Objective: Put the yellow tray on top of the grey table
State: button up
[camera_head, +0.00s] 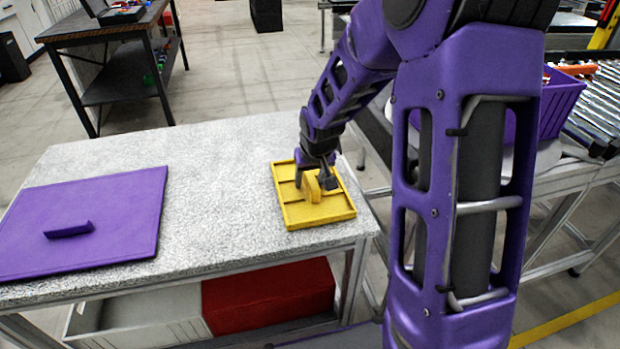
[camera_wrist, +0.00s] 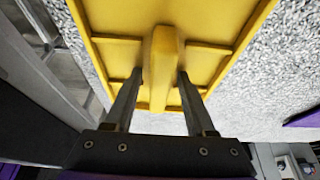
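The yellow tray (camera_head: 291,211) has a raised rim, inner ribs and a raised handle (camera_head: 312,189) in its middle. It appears to lie flat on the right end of the grey speckled table (camera_head: 225,165), near the edge. My gripper (camera_head: 316,180) is over the tray. In the wrist view the fingers (camera_wrist: 160,75) stand apart on either side of the handle (camera_wrist: 163,50), with a gap visible at the left finger. The gripper looks open. The far part of the tray (camera_wrist: 110,52) runs out of the wrist view.
A purple lid-like panel (camera_head: 120,220) with a handle lies on the table's left part. Bare tabletop lies between it and the tray. A red box (camera_head: 268,293) and a white bin (camera_head: 140,316) sit on the shelf below. A purple crate (camera_head: 562,100) stands at right beside rollers.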

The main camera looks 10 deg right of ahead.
jog(key=shift+r, duration=0.25)
jog(key=p+v, duration=0.3)
jog(key=v, duration=0.9)
jog(key=shift+f, duration=0.1)
